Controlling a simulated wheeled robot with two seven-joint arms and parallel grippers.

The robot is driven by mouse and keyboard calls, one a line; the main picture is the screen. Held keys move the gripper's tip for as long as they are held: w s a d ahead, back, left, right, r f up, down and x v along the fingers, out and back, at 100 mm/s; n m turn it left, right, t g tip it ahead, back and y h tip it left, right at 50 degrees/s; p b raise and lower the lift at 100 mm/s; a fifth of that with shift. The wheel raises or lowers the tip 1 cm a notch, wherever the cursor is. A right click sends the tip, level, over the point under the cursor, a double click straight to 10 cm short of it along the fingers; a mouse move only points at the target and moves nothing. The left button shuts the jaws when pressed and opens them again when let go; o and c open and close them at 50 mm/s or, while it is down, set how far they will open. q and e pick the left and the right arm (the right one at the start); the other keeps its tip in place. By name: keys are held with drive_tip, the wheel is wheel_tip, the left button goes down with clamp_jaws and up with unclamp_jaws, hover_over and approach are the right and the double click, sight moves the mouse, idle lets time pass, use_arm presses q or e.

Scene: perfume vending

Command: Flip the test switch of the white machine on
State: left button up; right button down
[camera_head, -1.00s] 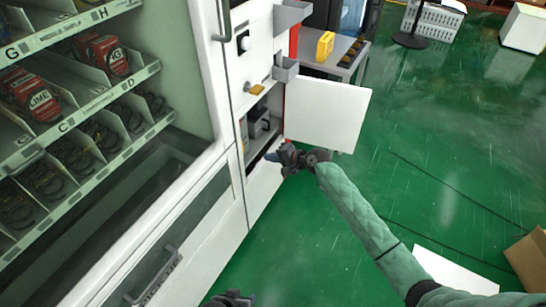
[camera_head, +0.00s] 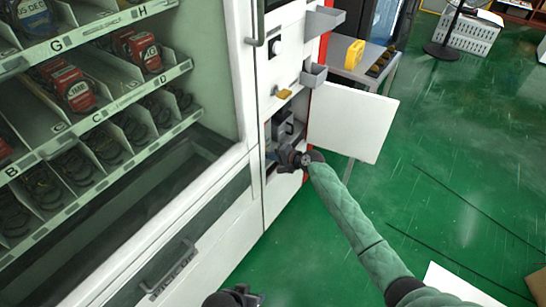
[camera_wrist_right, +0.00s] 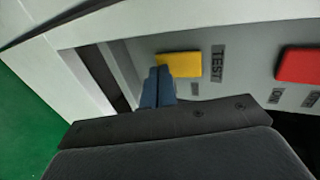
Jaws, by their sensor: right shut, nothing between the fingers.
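The white machine (camera_head: 283,203) stands at the left of the head view, with a small compartment open low on its right side. In the right wrist view, a yellow switch (camera_wrist_right: 182,64) sits on a grey panel beside a TEST label (camera_wrist_right: 217,64). My right gripper (camera_head: 273,158) is at the compartment opening; its blue fingers (camera_wrist_right: 158,72) are shut and empty, overlapping the yellow switch's left edge. I cannot tell whether they touch it. My left gripper (camera_head: 240,296) shows only partly at the bottom edge; its jaws are unclear.
A red switch (camera_wrist_right: 299,64) with its own labels sits right of the TEST label. The open white compartment door (camera_head: 352,121) sticks out right, above my right forearm. A grey table (camera_head: 340,66) stands behind it.

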drive_tip(key=shift+w+a+r+p, duration=0.2)
drive_tip(key=shift+r+p, duration=0.45)
drive_tip(key=shift+r, duration=0.15)
idle(0.4)
